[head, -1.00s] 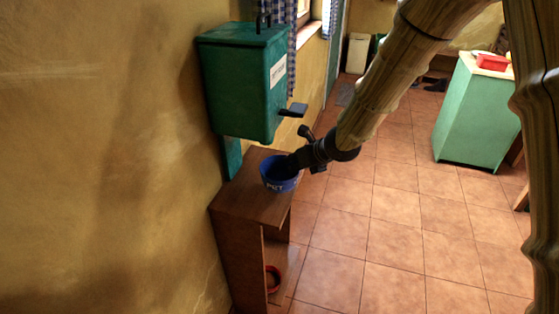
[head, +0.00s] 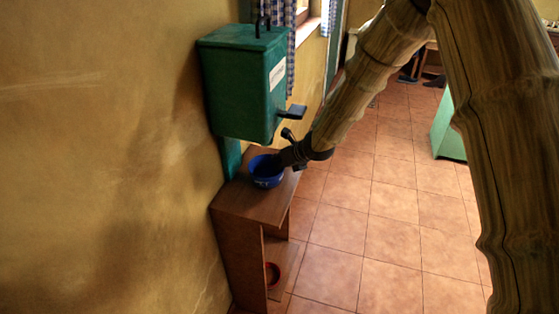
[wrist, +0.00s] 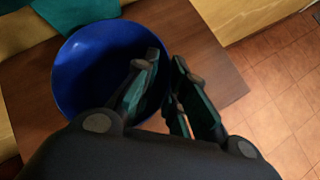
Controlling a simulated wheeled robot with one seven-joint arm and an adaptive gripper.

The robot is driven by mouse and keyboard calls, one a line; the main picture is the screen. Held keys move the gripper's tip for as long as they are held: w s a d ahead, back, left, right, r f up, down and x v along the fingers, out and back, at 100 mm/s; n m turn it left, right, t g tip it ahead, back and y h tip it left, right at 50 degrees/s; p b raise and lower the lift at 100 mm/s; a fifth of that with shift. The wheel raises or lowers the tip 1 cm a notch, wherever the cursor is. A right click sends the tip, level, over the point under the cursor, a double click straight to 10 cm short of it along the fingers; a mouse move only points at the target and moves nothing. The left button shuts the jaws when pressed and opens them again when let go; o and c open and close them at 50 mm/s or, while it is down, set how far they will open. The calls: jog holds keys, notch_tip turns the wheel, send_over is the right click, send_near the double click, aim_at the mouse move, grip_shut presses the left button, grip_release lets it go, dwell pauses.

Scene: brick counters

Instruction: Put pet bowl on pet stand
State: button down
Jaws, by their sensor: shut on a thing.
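The blue pet bowl (head: 265,172) is upright at the top of the brown wooden pet stand (head: 240,203), below the green dispenser. Whether its base touches the wood is hard to tell. My gripper (head: 286,158) reaches in from the right and is shut on the bowl's right rim. In the wrist view the blue bowl (wrist: 95,70) shows its open inside, with one finger inside the rim and the other outside. The fingers of my gripper (wrist: 160,90) are close together there. The wooden top (wrist: 205,60) lies beneath and beside the bowl.
A green dispenser box (head: 245,85) with a protruding lever (head: 291,112) hangs on the yellow wall just above the stand. A red bowl (head: 272,273) sits on the lower shelf. The tiled floor (head: 370,210) to the right is clear. A green cabinet (head: 448,130) stands farther right.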

jog(key=c, duration=1.9)
grip_release()
jog(key=shift+f, duration=0.1)
jog(key=o, duration=0.4)
jog(key=shift+o, duration=0.2)
jog(key=shift+s+d+r, duration=0.25)
jog(key=shift+d+r, duration=0.05)
jog(key=shift+r, duration=0.2)
jog(key=b+v, duration=0.1)
jog(key=v, duration=0.2)
jog(key=shift+s+d+r, duration=0.15)
jog(key=shift+s+r, duration=0.1)
jog(key=s+d+b, duration=0.2)
jog(key=s+d, duration=0.5)
jog(key=s, duration=0.2)
jog(key=shift+s+d+b, duration=0.2)
jog(key=shift+d+b, duration=0.1)
jog(key=shift+d, duration=0.05)
